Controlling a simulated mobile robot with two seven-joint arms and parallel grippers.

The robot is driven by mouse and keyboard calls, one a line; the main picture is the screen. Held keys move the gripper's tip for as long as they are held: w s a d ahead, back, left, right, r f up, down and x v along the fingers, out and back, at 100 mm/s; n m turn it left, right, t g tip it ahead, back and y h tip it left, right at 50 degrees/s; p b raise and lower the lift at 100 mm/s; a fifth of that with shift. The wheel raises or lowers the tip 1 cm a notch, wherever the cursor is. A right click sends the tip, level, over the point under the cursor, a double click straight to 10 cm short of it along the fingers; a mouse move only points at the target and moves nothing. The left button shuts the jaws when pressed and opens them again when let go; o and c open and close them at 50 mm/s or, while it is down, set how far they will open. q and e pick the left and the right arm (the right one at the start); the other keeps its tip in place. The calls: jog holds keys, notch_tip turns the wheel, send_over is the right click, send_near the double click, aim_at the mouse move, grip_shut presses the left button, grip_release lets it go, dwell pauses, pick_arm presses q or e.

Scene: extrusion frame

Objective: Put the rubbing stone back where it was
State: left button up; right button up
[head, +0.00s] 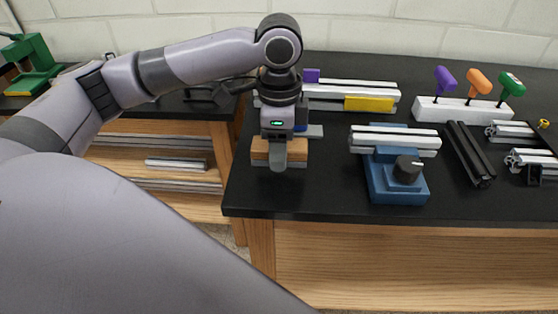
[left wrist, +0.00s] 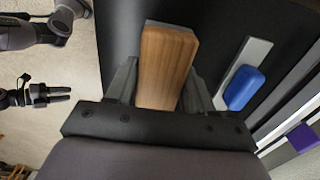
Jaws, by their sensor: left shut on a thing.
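The rubbing stone is a block with a wood-brown upper layer (head: 260,150) and a grey lower layer, at the front left of the black bench. My left gripper (head: 279,165) points down over it. In the left wrist view the brown face (left wrist: 166,60) of the stone lies between the two fingers, which are shut on it. I cannot tell whether its underside touches the bench. At the left of the left wrist view, my right gripper (left wrist: 66,94) appears small, with a gap between its fingers and nothing in it.
A blue block (left wrist: 243,88) on a flat grey bar (left wrist: 258,50) lies beside the stone. A blue fixture (head: 385,185) with a black knob holds light extrusions to the right. Behind lie long extrusions with a yellow piece (head: 369,104).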

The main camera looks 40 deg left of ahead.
pick_arm(q)
notch_tip(320, 180, down, 4)
jog(key=shift+r, duration=0.15)
jog(key=o, duration=1)
jog(key=shift+f, duration=0.2)
jog(key=shift+r, duration=0.15)
notch_tip(320, 180, up, 12)
jog(key=shift+r+p, duration=0.1)
jog(key=shift+p, duration=0.35)
jog(key=shift+s, duration=0.1)
